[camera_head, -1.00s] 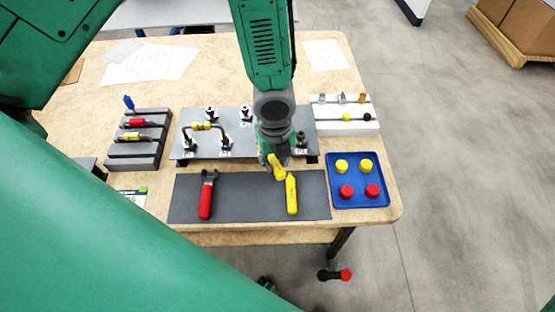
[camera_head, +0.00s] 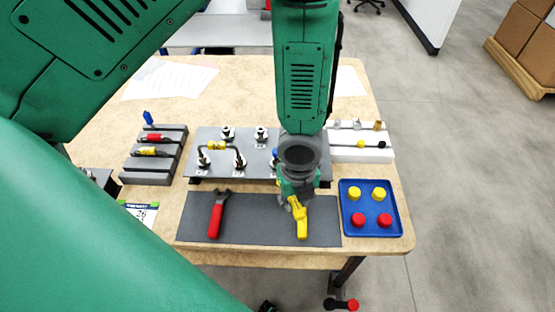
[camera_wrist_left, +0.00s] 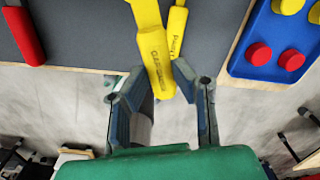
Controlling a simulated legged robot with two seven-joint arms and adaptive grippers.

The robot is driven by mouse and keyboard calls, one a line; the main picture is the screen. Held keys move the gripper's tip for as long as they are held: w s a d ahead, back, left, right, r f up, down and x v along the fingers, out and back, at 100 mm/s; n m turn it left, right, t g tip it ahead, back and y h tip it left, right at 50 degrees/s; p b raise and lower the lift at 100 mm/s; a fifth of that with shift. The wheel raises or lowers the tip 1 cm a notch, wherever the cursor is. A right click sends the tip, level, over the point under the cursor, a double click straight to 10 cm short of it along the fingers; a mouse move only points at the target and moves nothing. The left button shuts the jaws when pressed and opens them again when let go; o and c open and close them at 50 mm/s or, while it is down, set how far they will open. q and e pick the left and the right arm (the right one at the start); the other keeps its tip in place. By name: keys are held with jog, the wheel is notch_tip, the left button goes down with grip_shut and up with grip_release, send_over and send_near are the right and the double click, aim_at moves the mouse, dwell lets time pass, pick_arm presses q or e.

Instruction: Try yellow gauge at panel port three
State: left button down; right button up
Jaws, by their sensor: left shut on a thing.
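My left gripper (camera_head: 295,200) is shut on a yellow gauge (camera_wrist_left: 152,48) with dark lettering. It is over the right part of the grey mat, in front of the panel. A second yellow piece (camera_wrist_left: 177,32) shows beside and partly behind it in the left wrist view. In the head view the two yellow shapes (camera_head: 302,228) overlap; I cannot tell whether they touch. The grey panel (camera_head: 205,172) carries several labelled ports and a looped pipe with a yellow middle. My arm hides its right part, and I cannot read which port is three. My right gripper is not in view.
A red-handled tool (camera_head: 217,218) lies on the mat (camera_head: 260,230) at left. A blue tray (camera_head: 347,228) with yellow and red caps stands right. A grey rack (camera_head: 150,178) with tools stands left, a white block (camera_head: 372,155) right behind the tray. The table's front edge is close.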

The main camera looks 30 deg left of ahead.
pick_arm(q)
jog(key=shift+s+d, duration=0.15)
jog(key=shift+d, duration=0.05)
notch_tip(320, 180, up, 8)
jog(key=p, duration=0.7)
jog(key=shift+p, duration=0.4)
notch_tip(320, 180, up, 2)
